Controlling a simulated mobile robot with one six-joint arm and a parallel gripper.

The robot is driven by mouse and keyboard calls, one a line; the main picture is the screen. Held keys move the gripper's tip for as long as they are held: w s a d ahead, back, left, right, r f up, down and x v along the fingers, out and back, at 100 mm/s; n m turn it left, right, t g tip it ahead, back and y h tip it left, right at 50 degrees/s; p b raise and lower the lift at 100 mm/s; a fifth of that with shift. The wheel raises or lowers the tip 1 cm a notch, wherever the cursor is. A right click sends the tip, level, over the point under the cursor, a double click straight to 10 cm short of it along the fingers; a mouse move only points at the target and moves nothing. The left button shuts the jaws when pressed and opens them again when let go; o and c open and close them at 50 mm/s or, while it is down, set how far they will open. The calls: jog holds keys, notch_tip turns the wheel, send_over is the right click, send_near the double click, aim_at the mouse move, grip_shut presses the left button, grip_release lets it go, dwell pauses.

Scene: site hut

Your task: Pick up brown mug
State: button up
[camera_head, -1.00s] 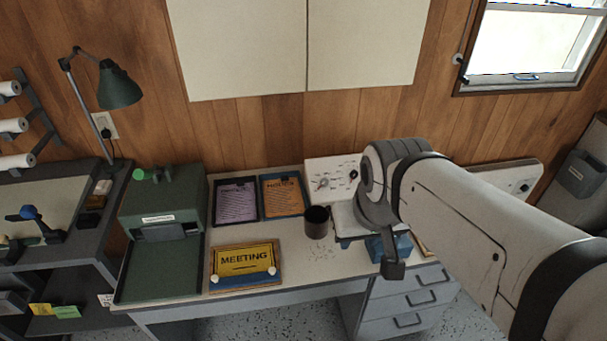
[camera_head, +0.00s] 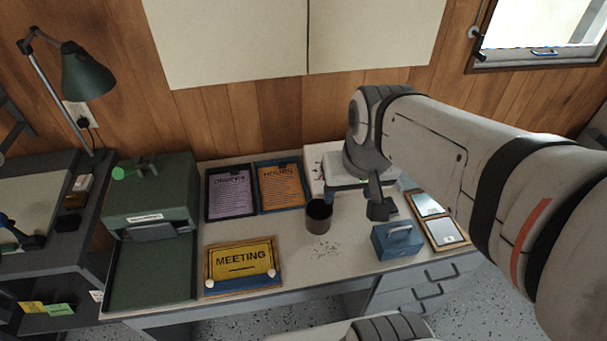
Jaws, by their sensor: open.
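The brown mug (camera_head: 318,218) stands upright on the desk (camera_head: 345,257), right of the middle, with its dark open top showing. I cannot make out its handle. My gripper (camera_head: 381,209) hangs from the end of my arm to the right of the mug, apart from it and above the desk. It is open, with nothing seen between its fingers; the fingers show only small and dark.
A yellow MEETING sign (camera_head: 242,262) lies left of the mug. Purple (camera_head: 230,193) and orange (camera_head: 280,187) notice trays lie behind. A blue box (camera_head: 397,241) and framed panels (camera_head: 441,233) are at right. A green machine (camera_head: 150,228) stands at left.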

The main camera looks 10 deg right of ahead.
aim_at(320, 214)
jog(key=o, duration=0.6)
jog(key=w+f+m+g+b, duration=0.1)
jog(key=w+f+m+b, duration=0.3)
jog(key=w+f, duration=0.6)
jog(key=shift+w+d+f+m+g+b, duration=0.3)
jog(key=shift+w+f+m+g+b, duration=0.1)
jog(key=shift+f+b, duration=0.4)
jog(key=shift+o, duration=1.4)
jog(key=w+f+m+b, duration=0.2)
jog(key=w+f, duration=0.2)
jog(key=f, duration=0.3)
jog(key=w+f+m+g+b, duration=0.1)
jog(key=w+f+m+b, duration=0.1)
jog(key=w+f, duration=0.2)
notch_tip(320, 214, down, 3)
jog(key=shift+w+a+f+b, duration=0.15)
jog(key=shift+w+a+b, duration=0.05)
jog(key=shift+w+b, duration=0.2)
jog(key=shift+m, duration=0.3)
jog(key=f, duration=0.8)
jog(key=shift+w+d, duration=0.15)
jog(key=shift+d, duration=0.05)
